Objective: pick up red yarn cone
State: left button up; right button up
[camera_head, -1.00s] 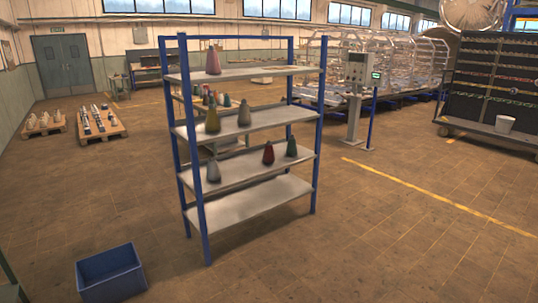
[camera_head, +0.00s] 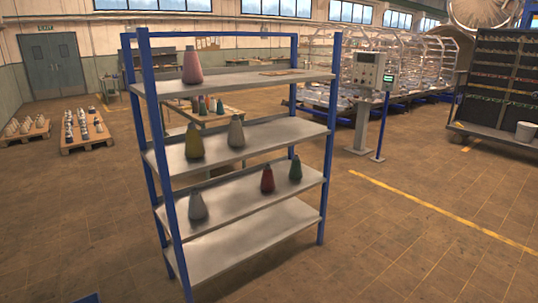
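A red yarn cone (camera_head: 267,179) stands upright on the third shelf from the top of a blue-framed rack (camera_head: 249,201), right of the shelf's middle. A dark green cone (camera_head: 295,168) stands just right of it. A grey cone (camera_head: 198,206) stands on the same shelf near the left front. A pink cone (camera_head: 192,64) stands on the top shelf. Neither of my grippers is in view.
The bottom shelf (camera_head: 250,238) is empty. Blue uprights (camera_head: 328,150) stand at the rack's corners. A control post (camera_head: 366,100) stands behind right. Pallets (camera_head: 85,135) lie at the back left. The floor right of the rack is clear. A blue edge (camera_head: 88,299) shows at bottom left.

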aim_at(267, 183)
jog(key=i+l, duration=0.1)
jog(key=i, duration=1.55)
jog(key=i+u, duration=0.25)
jog(key=i, duration=0.2)
jog(key=i+l+u, duration=0.3)
jog(key=i, duration=0.15)
jog(key=i+l+u, duration=0.25)
jog(key=i, duration=0.25)
jog(key=i+l+u, duration=0.3)
jog(key=i+j, duration=0.1)
